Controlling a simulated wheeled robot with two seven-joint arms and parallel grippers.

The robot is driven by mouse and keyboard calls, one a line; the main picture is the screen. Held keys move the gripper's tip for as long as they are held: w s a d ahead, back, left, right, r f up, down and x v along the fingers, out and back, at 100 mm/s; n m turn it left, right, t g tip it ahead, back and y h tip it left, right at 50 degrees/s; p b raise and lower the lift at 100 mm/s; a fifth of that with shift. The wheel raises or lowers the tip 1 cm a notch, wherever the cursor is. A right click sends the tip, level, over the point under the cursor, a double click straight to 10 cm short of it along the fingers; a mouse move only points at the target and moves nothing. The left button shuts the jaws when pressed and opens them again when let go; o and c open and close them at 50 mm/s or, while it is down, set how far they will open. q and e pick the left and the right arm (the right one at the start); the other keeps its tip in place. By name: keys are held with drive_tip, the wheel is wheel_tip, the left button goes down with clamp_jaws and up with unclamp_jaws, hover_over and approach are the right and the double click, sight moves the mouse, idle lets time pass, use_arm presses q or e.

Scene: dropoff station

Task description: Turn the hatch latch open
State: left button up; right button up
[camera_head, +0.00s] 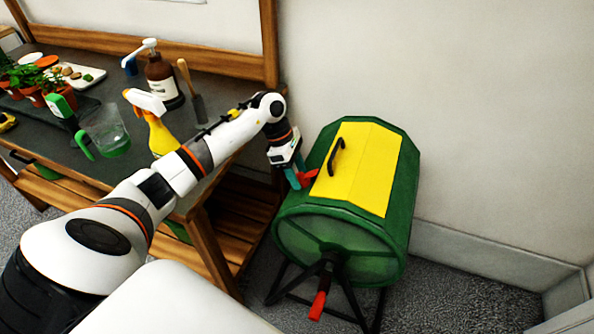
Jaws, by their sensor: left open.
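A green drum (345,240) on a black stand has a yellow hatch (362,170) on its upper side. The hatch lies flush and has a black handle (336,156). A small red latch (309,177) sits at the hatch's left edge. My left gripper (297,178) points down beside the latch, with its teal fingers open. The fingers partly overlap the latch in this view, and I cannot tell whether they touch it. My right gripper is not in view.
A red-handled crank (318,304) hangs at the drum's front. A wooden workbench (205,215) on the left holds a yellow spray bottle (160,137), a brown pump bottle (161,78), a clear jug (108,130) and potted plants. The floor right of the drum is clear.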

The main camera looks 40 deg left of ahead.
use_arm(q)
drive_tip(key=shift+c, duration=0.3)
drive_tip(key=c, duration=0.9)
drive_tip(key=shift+n, duration=0.3)
drive_tip(key=n+g+b, duration=0.1)
drive_tip(key=n, duration=0.2)
drive_tip(key=shift+w+a+h, duration=0.1)
drive_tip(key=shift+w+h, duration=0.05)
drive_tip(key=shift+h, duration=0.25)
drive_tip(key=n, duration=0.2)
drive_tip(key=n+g+h+b, duration=0.1)
drive_tip(key=n, duration=0.1)
drive_tip(key=shift+w+f+n+g, duration=0.1)
drive_tip(key=shift+n+g, duration=0.2)
drive_tip(key=shift+n, duration=0.1)
drive_tip(key=n+h, duration=0.2)
drive_tip(key=n, duration=0.2)
drive_tip(key=shift+a+g+b, duration=0.1)
drive_tip(key=shift+g+b, duration=0.2)
drive_tip(key=shift+b, duration=0.05)
drive_tip(key=shift+a+n+h, duration=0.1)
drive_tip(key=shift+n+h, duration=0.6)
drive_tip(key=shift+n, duration=1.3)
drive_tip(key=shift+f, duration=0.1)
